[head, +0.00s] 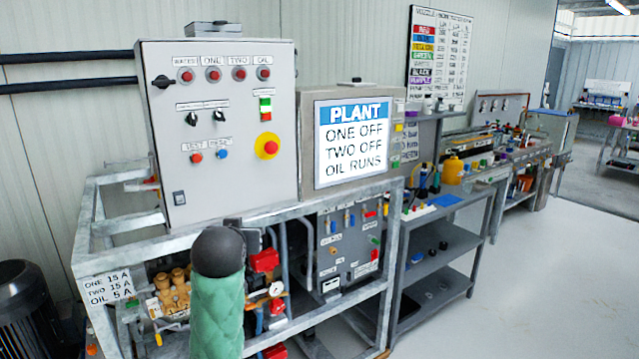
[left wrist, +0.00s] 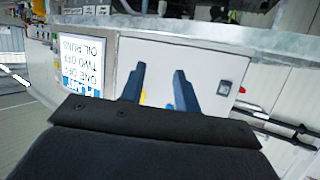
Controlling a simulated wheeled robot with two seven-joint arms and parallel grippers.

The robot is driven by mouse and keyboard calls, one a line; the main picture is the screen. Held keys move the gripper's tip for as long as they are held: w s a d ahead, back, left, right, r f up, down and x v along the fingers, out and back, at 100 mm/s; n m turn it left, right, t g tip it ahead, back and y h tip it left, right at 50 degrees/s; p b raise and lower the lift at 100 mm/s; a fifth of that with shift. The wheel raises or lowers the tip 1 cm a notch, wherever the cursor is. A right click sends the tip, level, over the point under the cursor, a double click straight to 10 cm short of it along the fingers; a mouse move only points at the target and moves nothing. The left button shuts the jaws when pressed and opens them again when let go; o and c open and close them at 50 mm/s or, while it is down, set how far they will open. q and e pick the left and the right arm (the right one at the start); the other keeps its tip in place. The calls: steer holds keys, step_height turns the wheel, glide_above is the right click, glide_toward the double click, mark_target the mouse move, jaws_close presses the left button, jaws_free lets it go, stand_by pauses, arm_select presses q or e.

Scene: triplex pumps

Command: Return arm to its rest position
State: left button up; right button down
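My left gripper (left wrist: 159,80) shows in the left wrist view with its two dark blue fingers apart and nothing held between them. It faces the grey control panel (left wrist: 205,62), which appears upside down there, with a small gap of yellow seen between the fingers. In the head view, my green padded arm with a black rounded end stands in front of the frame below the control panel (head: 235,110). The left fingers cannot be made out in the head view. My right gripper is in neither view.
The panel carries several buttons, switches and a yellow-red emergency stop (head: 267,146). A PLANT sign (head: 353,143) is to its right. The galvanised frame (head: 345,207) holds pumps and valves below. Grey shelves (head: 440,265) stand to the right. The floor (head: 550,270) at right is clear.

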arm_select(q)
steer(key=s+d+f+m+g+h, duration=0.1)
steer(key=s+d+f+g+h, duration=0.15)
steer(key=s+f, duration=0.75)
steer(key=s+d+f+m+g+h, duration=0.1)
steer(key=s+d+f+g, duration=0.15)
steer(key=s+f, duration=0.75)
steer(key=s+a+f+g+p, duration=0.1)
steer(key=s+f+g, duration=0.5)
steer(key=s+f, duration=1.8)
steer(key=shift+f+m+g+y, duration=0.35)
steer(key=shift+f+m+g, duration=0.05)
steer(key=shift+f, duration=0.1)
steer(key=shift+s+a, duration=0.1)
jaws_close()
